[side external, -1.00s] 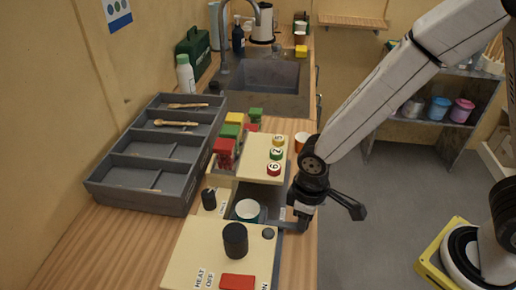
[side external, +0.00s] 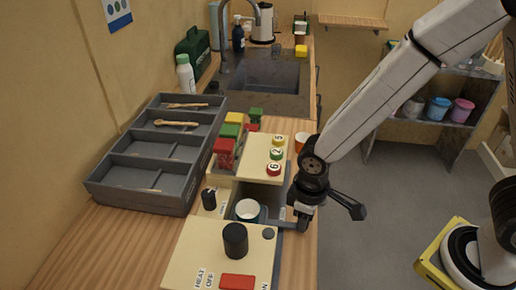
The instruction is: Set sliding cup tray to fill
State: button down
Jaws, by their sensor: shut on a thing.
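The sliding cup tray (side external: 235,212) is a dark grey piece in the gap of the cream machine (side external: 190,252), below the raised block with numbered buttons. A white cup (side external: 247,210) with a dark inside stands upright on it. My gripper (side external: 292,222) is at the right side of the machine, beside the cup. It is shut on the tray's handle (side external: 286,226), though the wrist partly hides the fingers and the grip. The "FILL" wording cannot be read clearly on the small labels near the tray.
A black knob (side external: 235,240) and a red switch (side external: 237,282) are on the machine's front panel. A grey cutlery tray (side external: 120,190) lies to the left. An orange cup (side external: 301,141) stands behind my wrist. The sink (side external: 265,78) is farther back.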

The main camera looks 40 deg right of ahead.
jog(key=shift+w, duration=0.1)
jog(key=w+d, duration=0.8)
jog(key=shift+w+d, duration=0.25)
dwell(0.4)
jog(key=shift+c, duration=1.9)
grip_release()
jog(key=shift+s+r, duration=0.1)
notch_tip(320, 180, up, 8)
